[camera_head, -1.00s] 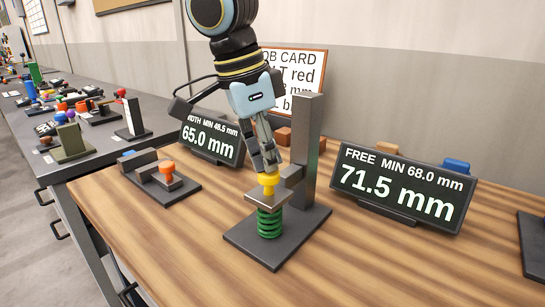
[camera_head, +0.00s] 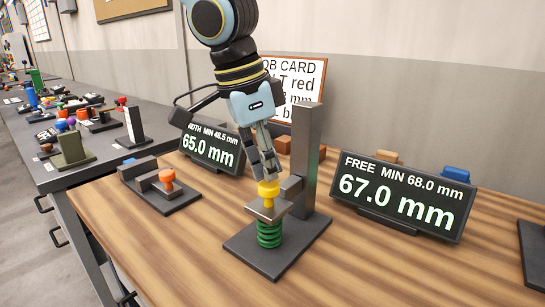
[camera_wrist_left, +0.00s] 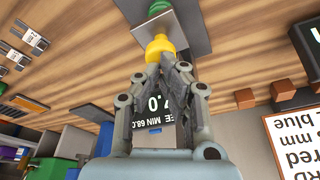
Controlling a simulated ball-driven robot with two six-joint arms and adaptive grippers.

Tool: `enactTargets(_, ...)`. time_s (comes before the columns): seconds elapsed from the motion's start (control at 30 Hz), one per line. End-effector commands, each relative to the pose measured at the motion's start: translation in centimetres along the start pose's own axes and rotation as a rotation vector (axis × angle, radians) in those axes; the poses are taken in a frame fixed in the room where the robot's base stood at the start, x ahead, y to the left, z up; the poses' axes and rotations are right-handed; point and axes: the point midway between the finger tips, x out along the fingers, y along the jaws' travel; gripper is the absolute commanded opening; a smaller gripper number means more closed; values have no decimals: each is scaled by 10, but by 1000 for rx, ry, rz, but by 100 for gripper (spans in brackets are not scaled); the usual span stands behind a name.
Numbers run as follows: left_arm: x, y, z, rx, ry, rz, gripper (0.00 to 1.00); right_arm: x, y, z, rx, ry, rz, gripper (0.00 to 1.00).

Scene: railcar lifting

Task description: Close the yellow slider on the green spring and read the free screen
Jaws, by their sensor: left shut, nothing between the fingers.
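The yellow slider knob (camera_head: 268,188) sits on a grey plate (camera_head: 262,212) that runs on an upright post (camera_head: 305,160). The green spring (camera_head: 269,235) stands upright on the gauge's dark base (camera_head: 240,246), directly under the plate, which appears to meet its top. My left gripper (camera_head: 267,176) is shut and empty, pointing down with its fingertips at the top of the yellow knob. The wrist view also shows the fingertips (camera_wrist_left: 163,66) at the knob (camera_wrist_left: 159,48). The free screen (camera_head: 400,195) reads 67.0 mm, with MIN 68.0 mm above. My right gripper is out of view.
A second gauge with an orange knob (camera_head: 167,179) stands to the left. Its width screen (camera_head: 208,150) reads 65.0 mm. A job card (camera_head: 300,85) stands behind, partly hidden by my arm and the post. The wooden bench front (camera_head: 350,270) is clear.

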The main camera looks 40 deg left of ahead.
Motion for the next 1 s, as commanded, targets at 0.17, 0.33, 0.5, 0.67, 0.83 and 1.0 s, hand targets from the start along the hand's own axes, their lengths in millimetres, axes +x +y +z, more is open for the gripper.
enactTargets(0.17,-16,0,-4,0,1,-1,0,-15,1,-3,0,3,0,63)
enactTargets(0.33,-22,0,-6,1,1,-1,0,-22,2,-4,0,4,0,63)
enactTargets(0.5,-28,0,-8,1,1,-2,0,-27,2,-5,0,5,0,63)
enactTargets(0.67,-45,-1,-12,1,2,-2,0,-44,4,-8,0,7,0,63)
enactTargets(0.83,-64,-1,-17,0,2,-2,0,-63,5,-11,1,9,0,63)
enactTargets(1.0,-82,0,-21,0,2,-2,0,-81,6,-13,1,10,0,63)
